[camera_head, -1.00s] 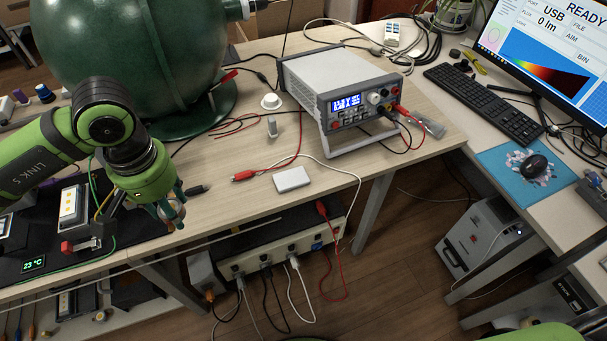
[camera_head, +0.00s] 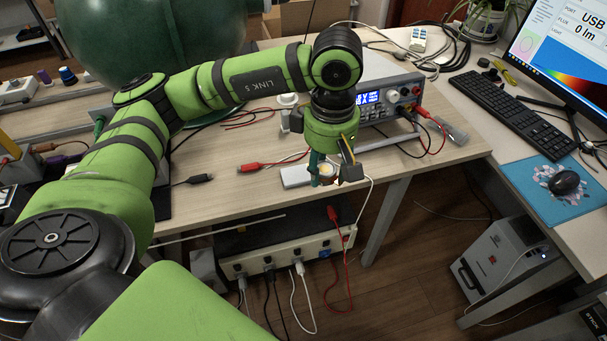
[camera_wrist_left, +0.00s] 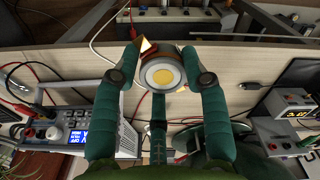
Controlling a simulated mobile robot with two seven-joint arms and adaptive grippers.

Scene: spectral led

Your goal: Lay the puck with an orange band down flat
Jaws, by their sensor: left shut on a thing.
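The puck (camera_wrist_left: 162,74) is round, with a yellow centre and a pale ring facing the wrist camera; a brownish-orange edge shows along its top. My left gripper (camera_wrist_left: 161,78) is shut on it, its dark green fingers on both sides and a third finger below. In the head view my left gripper (camera_head: 325,174) points down near the table's front edge, just right of a flat white box. The puck there is mostly hidden by the fingers. I cannot tell its gap to the table. My right gripper is not in view.
The white box (camera_head: 296,177) lies close left of the gripper. The power supply (camera_head: 385,92) stands behind it. A red clip lead (camera_head: 250,167) and a black plug (camera_head: 200,179) lie to the left. A white cable runs close by on the right. Bare wood (camera_head: 225,198) shows at front left.

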